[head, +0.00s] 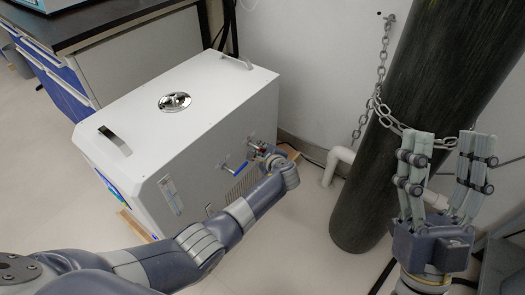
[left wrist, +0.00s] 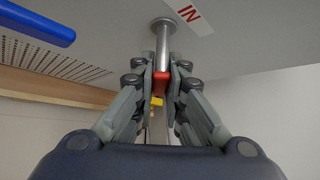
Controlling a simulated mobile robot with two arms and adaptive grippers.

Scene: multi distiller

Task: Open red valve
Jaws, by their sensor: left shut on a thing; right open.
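The red valve (left wrist: 162,82) sits between the fingers of my left gripper in the left wrist view, below a metal pipe stub on the machine panel near an "IN" label (left wrist: 200,14). My left gripper (left wrist: 161,92) is shut on it, with a finger on each side. In the head view the left gripper (head: 268,155) is at the side of the white machine (head: 205,95), and the valve there is mostly hidden and very small. My right gripper (head: 452,150) is open and empty, raised in front of the dark cylinder.
A blue valve handle (head: 236,169) is on the same panel, left of the red one. It also shows in the left wrist view (left wrist: 36,22). A tall dark cylinder (head: 400,90), held by a chain (head: 378,100), and a white pipe (head: 337,165) stand at the right.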

